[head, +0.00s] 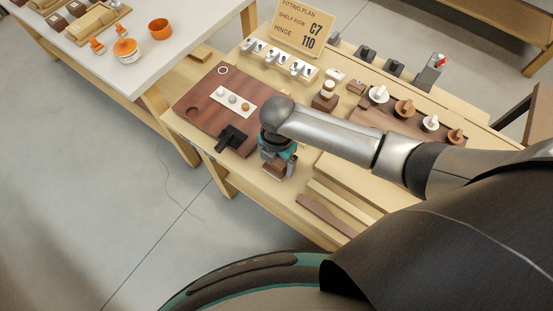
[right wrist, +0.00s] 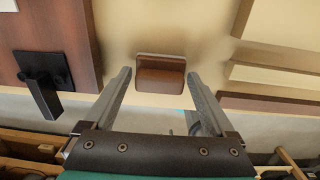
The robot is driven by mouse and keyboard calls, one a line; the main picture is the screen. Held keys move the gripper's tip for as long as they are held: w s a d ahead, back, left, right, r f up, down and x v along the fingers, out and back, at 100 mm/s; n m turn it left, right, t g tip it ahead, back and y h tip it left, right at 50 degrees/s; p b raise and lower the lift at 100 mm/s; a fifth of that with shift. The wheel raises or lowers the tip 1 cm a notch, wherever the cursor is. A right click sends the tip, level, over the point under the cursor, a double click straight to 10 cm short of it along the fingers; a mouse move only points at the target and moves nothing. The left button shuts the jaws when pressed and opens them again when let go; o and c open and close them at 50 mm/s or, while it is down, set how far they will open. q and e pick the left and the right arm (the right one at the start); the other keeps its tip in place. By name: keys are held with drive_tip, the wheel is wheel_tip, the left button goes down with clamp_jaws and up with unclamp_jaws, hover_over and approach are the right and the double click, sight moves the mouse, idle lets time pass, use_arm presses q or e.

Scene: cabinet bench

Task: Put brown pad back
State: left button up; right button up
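A small brown pad (right wrist: 160,74) with a thin plate at its back lies on the pale bench top. In the right wrist view it sits between the spread fingertips of my right gripper (right wrist: 158,79), with a gap on each side. In the head view the right gripper (head: 276,162) is over the bench near its front edge, and the brown pad (head: 275,170) shows partly below it. My left gripper is not in view.
A dark wood board (head: 196,102) with a black handle (head: 232,137) lies left of the gripper. Wooden strips (head: 325,212) lie to the right. Behind stand a row of hooks (head: 280,60), a sign (head: 303,27) and a board of knobs (head: 405,108).

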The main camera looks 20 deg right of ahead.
sight(277, 162)
drive_tip(key=shift+o, duration=0.6)
drive_tip(key=shift+r, duration=0.1)
drive_tip(key=shift+r, duration=0.3)
wheel_tip(277, 162, up, 12)
drive_tip(key=p, duration=0.3)
drive_tip(key=shift+f, duration=0.2)
